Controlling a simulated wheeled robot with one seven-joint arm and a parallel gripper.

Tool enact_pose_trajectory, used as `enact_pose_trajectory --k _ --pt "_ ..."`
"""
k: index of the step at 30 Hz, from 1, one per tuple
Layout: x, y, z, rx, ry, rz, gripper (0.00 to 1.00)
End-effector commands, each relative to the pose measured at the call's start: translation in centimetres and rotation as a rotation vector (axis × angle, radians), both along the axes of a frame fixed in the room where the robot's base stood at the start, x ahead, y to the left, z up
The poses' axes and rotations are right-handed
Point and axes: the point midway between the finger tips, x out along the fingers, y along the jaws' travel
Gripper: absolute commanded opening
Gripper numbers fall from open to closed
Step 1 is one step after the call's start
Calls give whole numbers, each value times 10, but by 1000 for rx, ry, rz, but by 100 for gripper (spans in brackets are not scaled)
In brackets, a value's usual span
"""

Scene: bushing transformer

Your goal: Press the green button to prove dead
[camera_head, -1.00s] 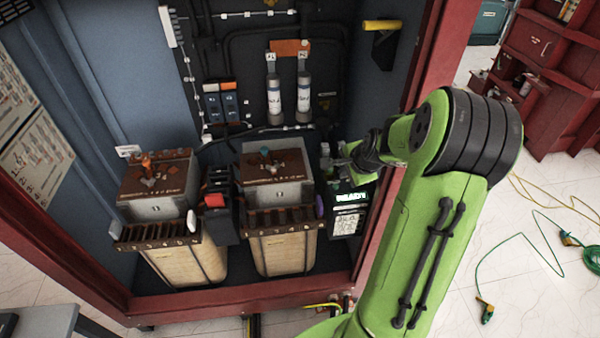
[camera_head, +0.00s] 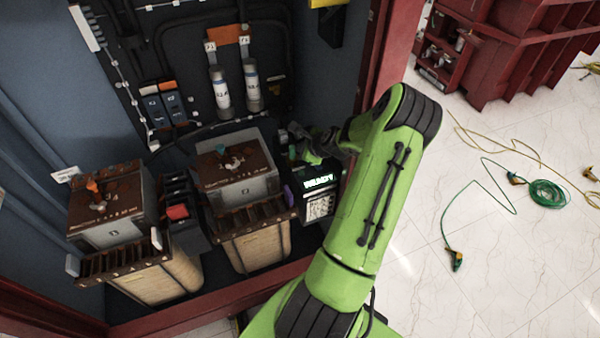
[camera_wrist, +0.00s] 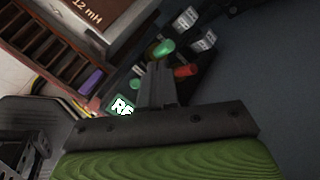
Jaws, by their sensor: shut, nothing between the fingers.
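The black tester box (camera_head: 318,190) stands at the right of the cabinet floor, with a lit green-white display on its front. Its top face is mostly hidden by my gripper in the head view. In the wrist view a bright green button-like part (camera_wrist: 163,48) shows just beyond my fingertips. A smaller green part (camera_wrist: 137,84) lies left of the fingers, and a red part (camera_wrist: 186,71) lies right of them. The display (camera_wrist: 120,107) is partly cut off. My gripper (camera_wrist: 158,68) is shut and empty, right over the box. I cannot tell whether it touches a button.
Two transformers (camera_head: 234,178) (camera_head: 108,209) stand left of the box. Two grey cylinders (camera_head: 220,92) hang on the back wall. The red cabinet frame (camera_head: 383,55) is close to my arm. Cables (camera_head: 545,193) lie on the floor at right.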

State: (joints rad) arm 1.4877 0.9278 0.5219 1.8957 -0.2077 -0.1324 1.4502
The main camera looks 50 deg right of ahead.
Motion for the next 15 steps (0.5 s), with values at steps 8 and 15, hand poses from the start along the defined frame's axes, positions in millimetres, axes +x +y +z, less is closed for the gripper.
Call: enact_pose_trajectory --k 8,15 --pt "0 0 -47 1 1 1 0" --pt "0 0 -77 1 1 1 0"
